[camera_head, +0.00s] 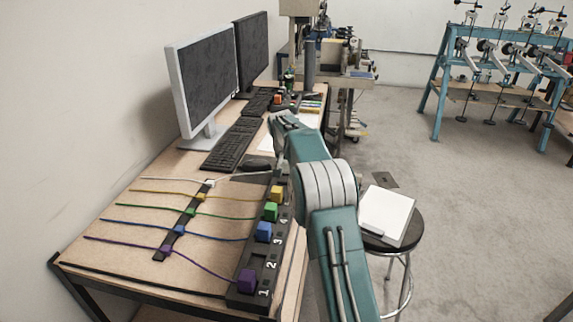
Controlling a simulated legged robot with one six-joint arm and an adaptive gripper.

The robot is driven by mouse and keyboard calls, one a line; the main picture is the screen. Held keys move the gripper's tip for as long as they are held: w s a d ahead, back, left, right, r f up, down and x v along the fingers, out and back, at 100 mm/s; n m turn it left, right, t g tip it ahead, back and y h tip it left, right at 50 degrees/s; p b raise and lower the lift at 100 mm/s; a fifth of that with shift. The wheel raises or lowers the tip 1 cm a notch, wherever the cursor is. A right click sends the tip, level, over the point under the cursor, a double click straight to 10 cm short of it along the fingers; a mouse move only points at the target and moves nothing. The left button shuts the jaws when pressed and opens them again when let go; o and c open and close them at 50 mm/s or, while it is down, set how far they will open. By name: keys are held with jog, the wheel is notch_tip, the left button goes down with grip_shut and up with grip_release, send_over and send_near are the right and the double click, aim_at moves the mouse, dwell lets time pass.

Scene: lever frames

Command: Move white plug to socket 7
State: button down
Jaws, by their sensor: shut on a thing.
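A dark socket strip (241,300) runs along the desk's right edge, with numbers 1 to 4 readable. A purple plug (246,281) is by number 1, a blue plug (264,231) by 3 and a green plug (271,211) by 4. A yellow plug (277,193) stands beyond 4. The white cable (243,175) runs right to the strip's far end and goes out of sight behind my teal and grey arm. The white plug, socket 7 and my gripper are hidden there, so I cannot see how they touch.
A dark cable holder (189,221) on the wooden desk (130,240) spaces the coloured cables. Monitors, keyboards and a mouse (257,163) stand farther back. A round stool (402,241) with a white item on it is right of my arm. Open floor lies farther right.

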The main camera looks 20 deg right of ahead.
jog(key=shift+f, duration=0.15)
dwell(0.4)
jog(key=shift+c, duration=1.3)
grip_release()
jog(key=shift+o, duration=0.3)
jog(key=shift+o, duration=1)
jog(key=shift+r, duration=3.55)
